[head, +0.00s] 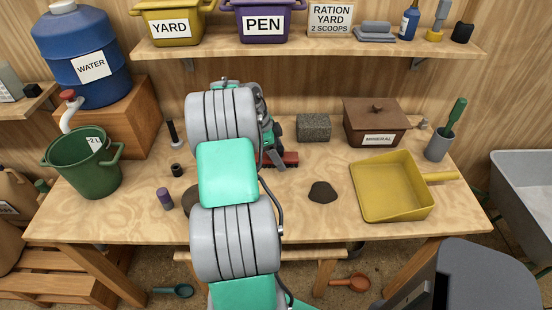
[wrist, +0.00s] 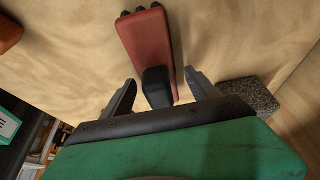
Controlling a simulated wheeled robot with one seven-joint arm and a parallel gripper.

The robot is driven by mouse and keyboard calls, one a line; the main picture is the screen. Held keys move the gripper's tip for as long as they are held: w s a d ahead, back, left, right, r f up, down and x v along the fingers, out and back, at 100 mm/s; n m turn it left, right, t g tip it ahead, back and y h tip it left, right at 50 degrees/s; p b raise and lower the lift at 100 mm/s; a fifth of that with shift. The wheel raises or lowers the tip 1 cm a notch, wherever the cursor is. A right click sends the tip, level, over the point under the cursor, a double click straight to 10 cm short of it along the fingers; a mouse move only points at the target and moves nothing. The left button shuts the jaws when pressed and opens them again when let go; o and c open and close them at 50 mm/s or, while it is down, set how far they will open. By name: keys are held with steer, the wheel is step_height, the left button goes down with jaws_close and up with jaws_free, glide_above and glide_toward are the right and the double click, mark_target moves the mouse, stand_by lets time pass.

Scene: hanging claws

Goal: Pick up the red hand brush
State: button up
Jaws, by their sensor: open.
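The red hand brush (wrist: 148,42) lies on the wooden bench in the wrist view, with a black piece at its near end and dark tufts at its far end. My gripper (wrist: 160,78) is open, with one finger on each side of the black piece. Gaps show between the fingers and the piece, and I cannot tell the height between them. In the head view a bit of the red brush (head: 290,159) shows just right of my arm; my arm hides the rest of it and most of my gripper.
A grey speckled block (head: 313,127) stands close by, also in the wrist view (wrist: 249,96). A dark stone (head: 322,192) and a yellow scoop (head: 402,208) lie to the right. A lidded mineral box (head: 375,126) stands behind. A green bucket (head: 82,168) is at left. A shelf (head: 300,48) hangs above.

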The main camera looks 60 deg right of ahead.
steer(key=shift+c, duration=0.2)
jaws_close()
stand_by(0.6)
